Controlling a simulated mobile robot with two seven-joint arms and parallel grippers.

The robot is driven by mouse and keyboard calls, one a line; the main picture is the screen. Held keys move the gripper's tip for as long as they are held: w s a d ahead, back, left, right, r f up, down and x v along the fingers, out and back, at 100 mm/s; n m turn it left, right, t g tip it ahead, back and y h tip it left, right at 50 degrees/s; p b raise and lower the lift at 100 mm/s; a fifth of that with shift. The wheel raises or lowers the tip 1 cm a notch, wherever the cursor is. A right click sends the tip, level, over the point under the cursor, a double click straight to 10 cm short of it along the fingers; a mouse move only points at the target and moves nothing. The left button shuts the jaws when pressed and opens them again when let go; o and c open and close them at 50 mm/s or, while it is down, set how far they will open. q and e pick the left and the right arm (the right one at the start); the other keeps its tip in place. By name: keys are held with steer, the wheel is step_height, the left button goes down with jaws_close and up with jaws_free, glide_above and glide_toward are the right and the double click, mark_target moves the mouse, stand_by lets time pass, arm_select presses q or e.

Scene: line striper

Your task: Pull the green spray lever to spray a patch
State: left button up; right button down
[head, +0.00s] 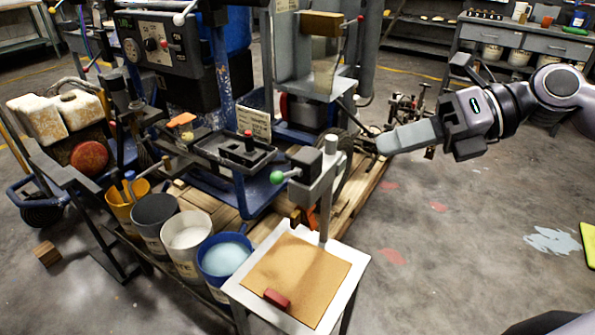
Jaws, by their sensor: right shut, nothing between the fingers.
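The spray lever with a green ball knob (277,177) sticks out to the left from a grey upright post (328,185). The post stands at the back of a small white-framed table (345,278). A tan square panel (297,272) lies on that table, with no clear sprayed mark on it. My right gripper (384,145) comes in from the right, shut and empty, pointing left. In the picture it is to the upper right of the green knob, apart from it. My left gripper is not in view.
A small red block (276,298) lies on the panel's front edge. Several buckets, one with light blue contents (226,258), stand left of the table. The blue-framed machine (185,60) fills the upper left. The floor at right is mostly clear, with a pale paint splash (552,241).

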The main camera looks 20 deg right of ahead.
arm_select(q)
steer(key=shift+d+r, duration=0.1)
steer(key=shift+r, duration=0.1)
arm_select(e)
steer(key=p, duration=0.6)
glide_toward(284, 175)
steer(key=x, duration=0.5)
steer(key=shift+s+a+r, duration=0.25)
steer(key=shift+s+a, duration=0.1)
steer(key=shift+a, duration=0.15)
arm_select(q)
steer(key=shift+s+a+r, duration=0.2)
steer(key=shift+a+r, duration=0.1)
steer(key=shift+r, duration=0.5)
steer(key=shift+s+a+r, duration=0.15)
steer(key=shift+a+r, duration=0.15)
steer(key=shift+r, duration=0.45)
arm_select(e)
steer(key=shift+w+a+f, duration=0.2)
steer(key=shift+a+f, duration=0.15)
steer(key=shift+a, duration=0.1)
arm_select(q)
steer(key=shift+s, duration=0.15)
